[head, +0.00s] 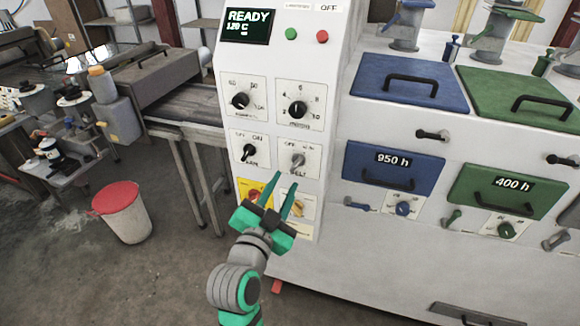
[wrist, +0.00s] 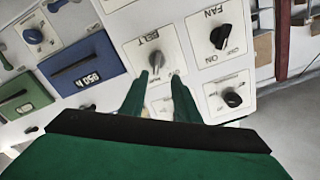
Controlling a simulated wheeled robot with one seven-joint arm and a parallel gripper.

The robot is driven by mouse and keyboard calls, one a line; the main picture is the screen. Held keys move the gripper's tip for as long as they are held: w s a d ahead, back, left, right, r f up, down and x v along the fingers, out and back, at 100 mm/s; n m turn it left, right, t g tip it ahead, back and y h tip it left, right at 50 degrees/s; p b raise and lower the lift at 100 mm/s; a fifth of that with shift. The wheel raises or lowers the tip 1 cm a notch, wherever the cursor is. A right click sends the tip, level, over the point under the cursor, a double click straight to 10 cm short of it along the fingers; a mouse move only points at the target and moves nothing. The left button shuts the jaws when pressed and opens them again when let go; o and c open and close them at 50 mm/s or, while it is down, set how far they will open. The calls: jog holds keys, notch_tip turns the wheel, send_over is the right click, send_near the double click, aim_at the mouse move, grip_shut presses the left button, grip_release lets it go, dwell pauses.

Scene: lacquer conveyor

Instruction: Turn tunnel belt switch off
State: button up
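The belt switch (head: 298,160) is a light grey knob on a white plate marked BELT, low on the white control panel. In the wrist view the belt switch (wrist: 156,59) shows just beyond the fingertips. My gripper (head: 285,181) has two green fingers, spread apart with nothing between them. Its tips are just below the switch in the head view. In the wrist view my gripper (wrist: 160,75) points at the plate, its tips on either side of the knob's line. I cannot tell whether they touch the plate.
The black fan switch (head: 249,152) is left of the belt switch. Two larger dials sit above, under a READY display (head: 248,25). A yellow-plated switch (head: 254,194) is below, partly hidden by my gripper. A red-lidded bin (head: 122,215) stands on the floor at left.

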aim_at(296, 165)
jog(key=x, duration=0.3)
jog(key=d+x, duration=0.1)
jog(key=x, duration=0.3)
jog(key=shift+s, duration=0.15)
jog(key=shift+w, duration=0.55)
jog(key=shift+w, duration=0.15)
grip_shut()
